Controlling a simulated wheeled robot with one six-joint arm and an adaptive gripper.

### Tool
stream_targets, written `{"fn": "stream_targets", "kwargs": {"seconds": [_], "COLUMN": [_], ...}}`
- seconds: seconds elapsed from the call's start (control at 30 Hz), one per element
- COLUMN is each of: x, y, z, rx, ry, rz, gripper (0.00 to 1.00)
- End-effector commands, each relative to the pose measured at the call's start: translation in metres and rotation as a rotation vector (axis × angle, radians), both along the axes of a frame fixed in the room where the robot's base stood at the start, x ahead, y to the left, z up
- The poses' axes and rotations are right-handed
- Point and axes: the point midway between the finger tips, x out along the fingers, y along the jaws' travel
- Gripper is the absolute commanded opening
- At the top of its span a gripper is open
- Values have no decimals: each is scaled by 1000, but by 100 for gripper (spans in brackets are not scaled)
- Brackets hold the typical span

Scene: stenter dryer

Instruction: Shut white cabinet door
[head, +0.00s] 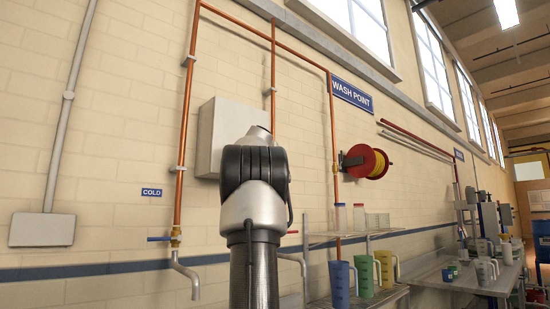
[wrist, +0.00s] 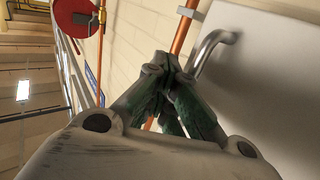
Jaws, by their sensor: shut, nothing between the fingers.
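The white cabinet (head: 214,122) hangs on the brick wall, partly hidden behind my arm in the head view. In the wrist view its pale door (wrist: 280,75) fills the right side, with a curved metal handle (wrist: 212,42) on it. How far the door stands open, I cannot tell. My gripper (wrist: 165,66) is shut and empty. Its fingertips appear just left of the handle in the wrist view; whether they touch it is unclear. In the head view my gripper is hidden behind my arm.
Copper pipes (head: 181,125) run up the wall around the cabinet. A red hose reel (head: 366,162) is right of it. A bench stands further right.

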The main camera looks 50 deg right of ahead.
Motion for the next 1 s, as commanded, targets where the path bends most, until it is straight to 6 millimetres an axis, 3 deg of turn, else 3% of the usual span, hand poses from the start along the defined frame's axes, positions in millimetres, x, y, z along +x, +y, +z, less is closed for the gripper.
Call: {"fn": "stream_targets", "kwargs": {"seconds": [0.4,1.0], "x": [18,14], "y": [-1,-4], "z": [-2,-2], "rx": [0,2], "ry": [1,0], "rz": [12,9], "gripper": [0,0]}}
